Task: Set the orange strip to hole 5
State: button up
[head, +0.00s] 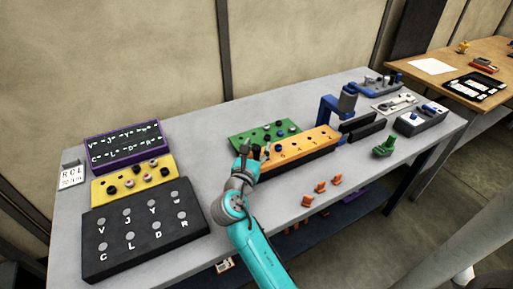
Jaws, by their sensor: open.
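The orange strip (302,146) is a long block near the middle of the grey table, running from lower left to upper right. Small dark holes or marks show along its top, too small to read, so I cannot tell which is hole 5. My gripper (244,149) is at the strip's left end and hides part of it. Its jaws are open, small and dark in this view, and I see nothing held in them. I cannot tell whether it touches the strip. A dark peg-like shape shows at the strip's left end, beside my gripper.
A green board (268,133) lies behind the strip. A blue clamp-like fixture (338,105) stands at its right end. Several small orange pieces (320,187) and a green part (384,146) lie in front. Purple, yellow (110,189) and black panels (142,236) fill the left.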

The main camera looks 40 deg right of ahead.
grip_shut()
